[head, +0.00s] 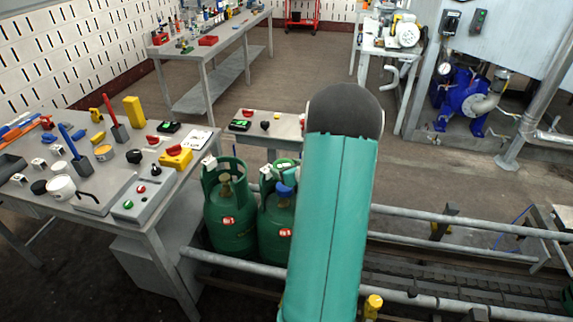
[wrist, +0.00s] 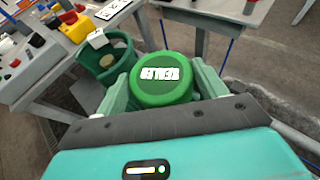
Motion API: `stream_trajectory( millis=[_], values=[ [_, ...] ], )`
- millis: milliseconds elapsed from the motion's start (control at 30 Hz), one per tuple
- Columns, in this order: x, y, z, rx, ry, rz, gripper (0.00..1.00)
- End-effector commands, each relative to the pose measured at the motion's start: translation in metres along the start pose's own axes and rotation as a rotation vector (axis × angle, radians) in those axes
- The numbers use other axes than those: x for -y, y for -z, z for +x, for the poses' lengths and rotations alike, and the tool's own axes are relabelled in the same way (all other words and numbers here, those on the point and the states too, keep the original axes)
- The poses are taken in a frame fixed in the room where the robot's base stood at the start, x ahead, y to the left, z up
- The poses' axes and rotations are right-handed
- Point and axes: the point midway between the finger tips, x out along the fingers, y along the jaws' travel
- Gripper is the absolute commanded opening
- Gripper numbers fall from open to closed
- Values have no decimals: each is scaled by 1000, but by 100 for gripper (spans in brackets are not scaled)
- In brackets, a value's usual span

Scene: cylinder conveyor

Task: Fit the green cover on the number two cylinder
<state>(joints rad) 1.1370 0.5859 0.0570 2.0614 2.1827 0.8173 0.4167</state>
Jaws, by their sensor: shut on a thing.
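A round green cover (wrist: 162,88) with white lettering sits between the pale green fingers of my gripper (wrist: 163,80) in the wrist view. The gripper is shut on its sides. In the head view, two green cylinders stand side by side. The left cylinder (head: 231,222) has an open collar, a brass valve and a white tag; it also shows in the wrist view (wrist: 122,50). The right cylinder (head: 270,225) has a blue valve piece (head: 284,190) and is partly hidden by my arm. The cover is close to the right cylinder's top; I cannot tell whether they touch.
Metal rails (head: 425,302) run along the conveyor (head: 460,290) to the right. A cluttered workbench (head: 150,225) stands close on the left. A small table (head: 290,122) stands behind the cylinders. Open floor (head: 300,70) lies farther back.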

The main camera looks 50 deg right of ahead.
Motion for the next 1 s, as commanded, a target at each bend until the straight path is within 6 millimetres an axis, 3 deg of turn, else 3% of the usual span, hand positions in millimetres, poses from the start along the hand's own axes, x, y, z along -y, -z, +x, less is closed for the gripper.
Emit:
stream_trajectory(
  millis=[1000],
  values=[
    [0, 43, 18, 0, 0, 0, 49]
  ],
)
